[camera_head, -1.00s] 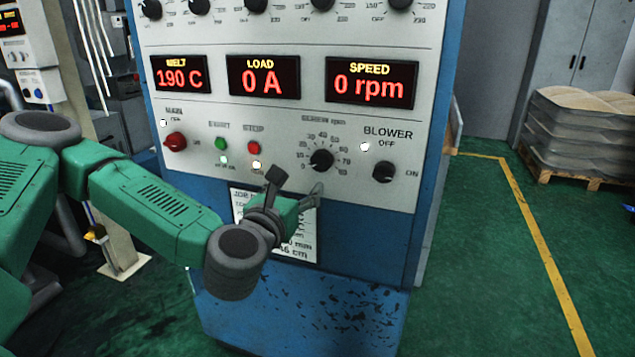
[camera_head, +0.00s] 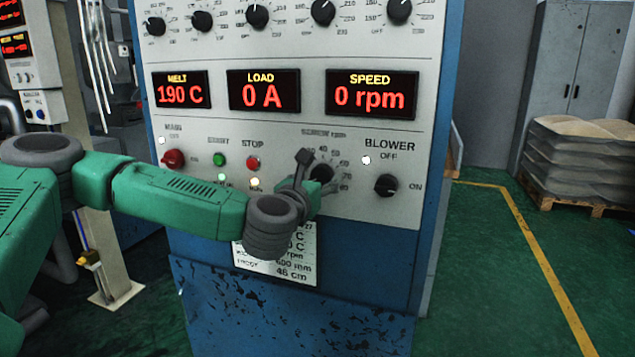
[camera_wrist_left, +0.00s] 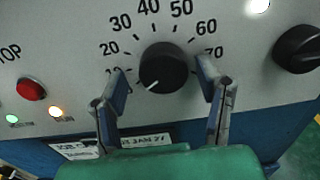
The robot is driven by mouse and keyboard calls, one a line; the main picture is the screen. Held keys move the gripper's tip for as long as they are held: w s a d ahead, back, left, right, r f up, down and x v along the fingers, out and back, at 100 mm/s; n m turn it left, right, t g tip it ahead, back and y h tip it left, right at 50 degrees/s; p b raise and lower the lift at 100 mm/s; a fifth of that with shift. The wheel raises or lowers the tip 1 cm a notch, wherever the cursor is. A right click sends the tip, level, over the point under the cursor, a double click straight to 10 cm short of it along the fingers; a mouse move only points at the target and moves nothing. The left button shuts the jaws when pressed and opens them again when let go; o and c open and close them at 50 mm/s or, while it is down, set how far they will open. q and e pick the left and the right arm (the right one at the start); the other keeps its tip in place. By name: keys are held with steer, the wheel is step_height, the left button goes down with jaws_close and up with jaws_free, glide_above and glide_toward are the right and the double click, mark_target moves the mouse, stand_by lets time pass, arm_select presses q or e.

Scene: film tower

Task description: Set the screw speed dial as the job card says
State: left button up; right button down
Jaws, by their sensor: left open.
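The black screw speed dial (camera_head: 322,174) is on the grey panel, partly hidden by my left gripper in the head view. In the left wrist view the dial (camera_wrist_left: 164,68) shows whole, its white mark pointing down and left, below the 10. My left gripper (camera_head: 320,170) is open, with one finger on either side of the dial (camera_wrist_left: 160,85); I cannot tell whether they touch it. The speed display (camera_head: 371,95) reads 0 rpm. The job card (camera_head: 276,262) is below the panel, its upper part hidden by my gripper; the lines "600 rpm" and "46 cm" seem to show. My right gripper is not in view.
The blower switch (camera_head: 386,185) is right of the dial, close to my gripper. The green start button (camera_head: 219,160), red stop button (camera_head: 253,163) and red main switch (camera_head: 173,158) are to the left. Stacked sacks on a pallet (camera_head: 580,160) stand at the far right.

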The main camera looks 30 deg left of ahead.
arm_select(q)
steer(key=shift+d, duration=0.25)
steer(key=shift+a, duration=0.1)
steer(key=c, duration=1.1)
steer(key=shift+m, duration=0.3)
